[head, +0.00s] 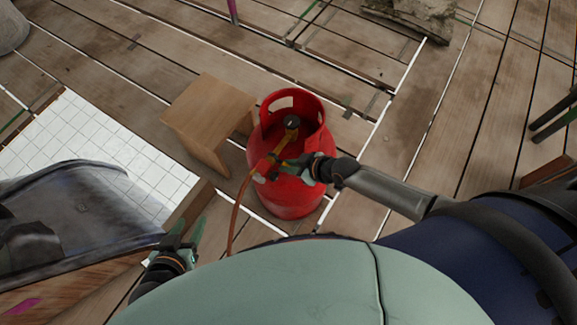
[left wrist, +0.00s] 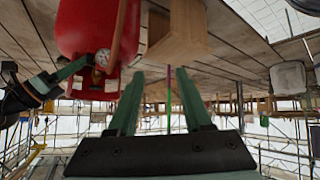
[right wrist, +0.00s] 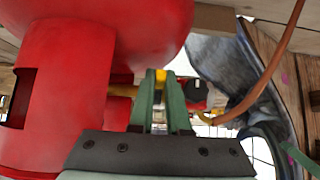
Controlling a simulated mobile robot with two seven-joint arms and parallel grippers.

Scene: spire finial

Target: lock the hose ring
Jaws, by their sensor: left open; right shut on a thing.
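The red gas cylinder (head: 290,195) stands upright with a black-topped valve (head: 291,122) inside its collar. A yellow fitting (head: 288,139) runs from the valve toward an orange hose (head: 236,215). My right gripper (head: 274,166) is at the collar's front opening, shut on a yellow part of the hose fitting (right wrist: 161,77); the fingers hide most of it. A red piece (right wrist: 195,90) sits beside the fingertips. A round gauge (left wrist: 102,57) shows in the left wrist view. I cannot make out the hose ring separately. My left gripper (head: 186,232) is open and empty, low and left of the cylinder.
A wooden stool or box (head: 208,115) stands just left of the cylinder. A dark sheet-covered box (head: 75,215) and white tiles (head: 85,135) lie further left. The hose hangs between my grippers.

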